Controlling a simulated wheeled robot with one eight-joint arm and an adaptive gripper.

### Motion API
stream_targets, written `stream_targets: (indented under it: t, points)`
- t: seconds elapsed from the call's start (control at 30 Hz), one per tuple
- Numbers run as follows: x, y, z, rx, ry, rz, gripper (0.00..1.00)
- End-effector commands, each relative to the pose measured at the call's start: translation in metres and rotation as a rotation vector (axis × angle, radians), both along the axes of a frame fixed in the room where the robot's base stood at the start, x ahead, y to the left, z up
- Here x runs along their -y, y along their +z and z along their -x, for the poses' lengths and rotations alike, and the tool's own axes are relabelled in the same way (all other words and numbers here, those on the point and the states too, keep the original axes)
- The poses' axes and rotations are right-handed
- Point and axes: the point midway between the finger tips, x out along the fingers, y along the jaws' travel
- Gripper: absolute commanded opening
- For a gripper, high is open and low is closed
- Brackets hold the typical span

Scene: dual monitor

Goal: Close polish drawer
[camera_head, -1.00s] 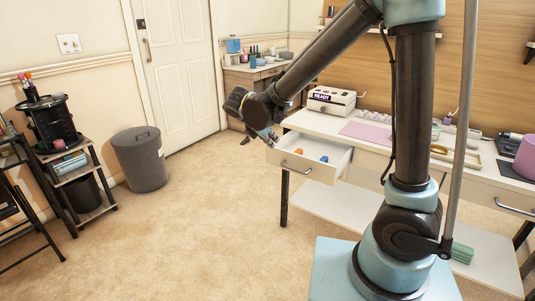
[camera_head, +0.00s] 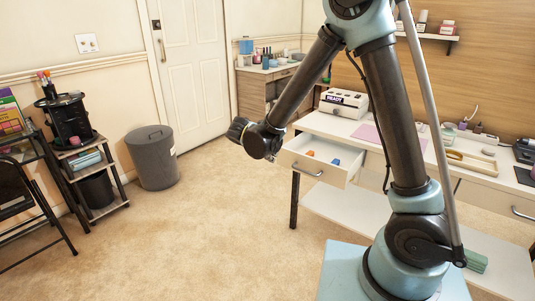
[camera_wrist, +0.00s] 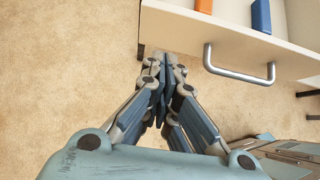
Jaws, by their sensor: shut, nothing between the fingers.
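The open drawer (camera_head: 322,176) juts out from the left end of the white desk in the head view. It holds an orange bottle (camera_head: 310,153) and a blue bottle (camera_head: 335,162). In the wrist view the drawer's front panel (camera_wrist: 185,32) crosses the top, with its metal handle (camera_wrist: 240,76) at the right. My gripper (camera_wrist: 167,58) is shut and empty. Its fingertips are close to the lower edge of the drawer front, left of the handle; I cannot tell whether they touch. In the head view my arm hides most of the gripper.
The white desk (camera_head: 350,130) bears a white box marked READY (camera_head: 343,103). A lower shelf (camera_head: 345,207) runs under it. A grey bin (camera_head: 153,158) stands at the left by a cart (camera_head: 95,185). Carpet (camera_head: 220,220) in front of the drawer is clear.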

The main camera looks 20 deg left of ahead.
Motion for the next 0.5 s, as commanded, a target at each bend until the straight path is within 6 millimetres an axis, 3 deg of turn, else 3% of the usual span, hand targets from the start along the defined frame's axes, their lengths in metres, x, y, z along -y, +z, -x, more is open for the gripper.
stream_targets:
  t: [0.07,0.3,0.5]
  points:
    - [0.003,-0.01,-0.01,0.0,-0.003,-0.001,0.0]
    - [0.014,-0.01,-0.038,0.0,-0.002,-0.001,0.0]
    - [0.017,-0.01,-0.046,0.0,-0.001,-0.001,0.0]
